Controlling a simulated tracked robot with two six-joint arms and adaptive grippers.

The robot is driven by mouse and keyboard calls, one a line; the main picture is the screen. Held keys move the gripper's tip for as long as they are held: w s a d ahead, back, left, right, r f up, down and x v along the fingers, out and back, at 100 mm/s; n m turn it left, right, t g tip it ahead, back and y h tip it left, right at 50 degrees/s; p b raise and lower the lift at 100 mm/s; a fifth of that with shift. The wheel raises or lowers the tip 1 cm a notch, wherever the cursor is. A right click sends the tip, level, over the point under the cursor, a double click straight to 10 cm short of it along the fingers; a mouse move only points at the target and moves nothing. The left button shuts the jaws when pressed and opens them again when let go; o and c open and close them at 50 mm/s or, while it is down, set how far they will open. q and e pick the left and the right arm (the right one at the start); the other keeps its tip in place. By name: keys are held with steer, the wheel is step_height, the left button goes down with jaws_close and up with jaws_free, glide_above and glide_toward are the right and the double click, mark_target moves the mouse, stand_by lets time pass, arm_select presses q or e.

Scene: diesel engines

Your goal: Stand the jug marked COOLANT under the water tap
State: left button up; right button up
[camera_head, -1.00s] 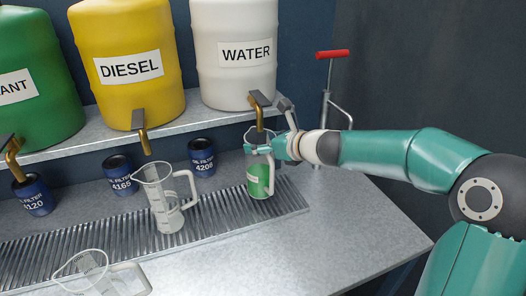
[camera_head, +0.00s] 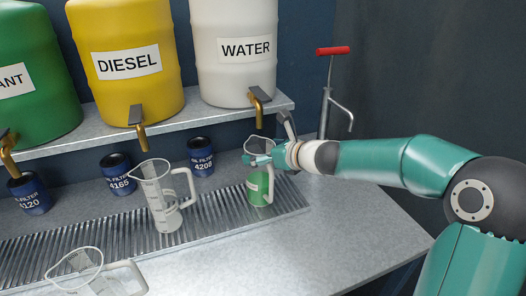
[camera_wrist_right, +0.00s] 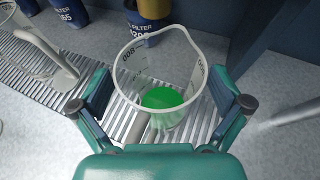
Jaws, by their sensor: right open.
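A clear jug (camera_head: 260,188) with green contents and a pale label stands upright on the slotted drain grate (camera_head: 290,200). The label is too small to read. The jug is below the brass tap (camera_head: 258,97) of the white WATER drum (camera_head: 238,50). My right gripper (camera_head: 262,160) is at the jug's upper part. In the right wrist view the jug (camera_wrist_right: 160,58) sits between the spread fingers of the open gripper (camera_wrist_right: 160,105), with gaps at both sides. My left gripper is out of view.
A clear jug (camera_head: 160,195) stands on the grate to the left, and another (camera_head: 75,265) is at the front left. Several blue oil filters (camera_head: 201,157) line the back under the shelf (camera_head: 185,120). A red-handled pump (camera_head: 325,100) stands at the right. The bench front right is clear.

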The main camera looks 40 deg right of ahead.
steer(key=shift+r, duration=0.1)
steer(key=p+v, duration=0.1)
steer(key=v, duration=1.1)
steer(key=shift+p, duration=0.3)
